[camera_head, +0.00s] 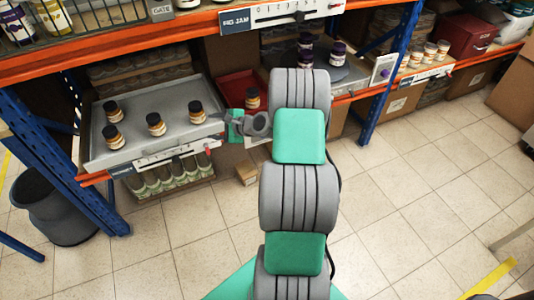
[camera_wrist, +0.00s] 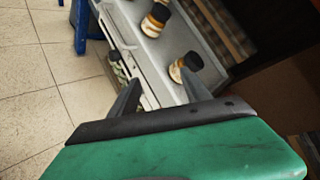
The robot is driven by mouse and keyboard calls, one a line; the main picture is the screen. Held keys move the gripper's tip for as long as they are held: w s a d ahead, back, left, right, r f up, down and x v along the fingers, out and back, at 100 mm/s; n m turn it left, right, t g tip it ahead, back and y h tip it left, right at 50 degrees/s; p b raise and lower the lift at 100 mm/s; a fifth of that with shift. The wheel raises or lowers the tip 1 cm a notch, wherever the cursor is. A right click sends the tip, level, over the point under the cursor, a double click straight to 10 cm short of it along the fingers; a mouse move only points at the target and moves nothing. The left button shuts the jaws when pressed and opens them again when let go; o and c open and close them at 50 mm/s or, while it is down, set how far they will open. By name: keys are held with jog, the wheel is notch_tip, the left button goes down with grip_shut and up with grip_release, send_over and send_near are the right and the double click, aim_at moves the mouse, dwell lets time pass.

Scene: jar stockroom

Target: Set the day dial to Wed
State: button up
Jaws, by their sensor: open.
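A white panel (camera_head: 384,70) with a small purple knob is fixed to the shelf front right of my arm in the head view. It may be the day dial; its lettering is too small to read, so I cannot tell its setting. My gripper (camera_head: 217,122) is at the right end of a grey tray, well left of that panel. In the wrist view my gripper (camera_wrist: 160,92) has its two fingers apart, with nothing held between them. The panel is not visible in the wrist view.
The grey tray (camera_head: 180,103) holds several dark-lidded jars and has a scale strip with a red marker (camera_head: 208,151) on its front. A red bin (camera_head: 235,88) with a jar is behind my gripper. A blue post (camera_head: 390,75) stands near the panel. Tiled floor in front is open.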

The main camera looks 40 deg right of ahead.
jog(key=s+d+f+m+t+h+b, duration=0.3)
jog(key=s+d+f+m+h, duration=0.15)
jog(key=d+f+m, duration=0.55)
jog(key=s+d+f+m+t+h+b, duration=0.35)
jog(key=s+d+f+m, duration=0.25)
jog(key=d+f+m, duration=0.35)
jog(key=w+d+g+b, duration=0.1)
jog(key=w+d, duration=0.1)
jog(key=w, duration=0.5)
jog(key=shift+w+d+h+b, duration=0.2)
jog(key=shift+w+h+b, duration=0.1)
jog(key=shift+w, duration=0.1)
jog(key=shift+r, duration=0.1)
grip_shut()
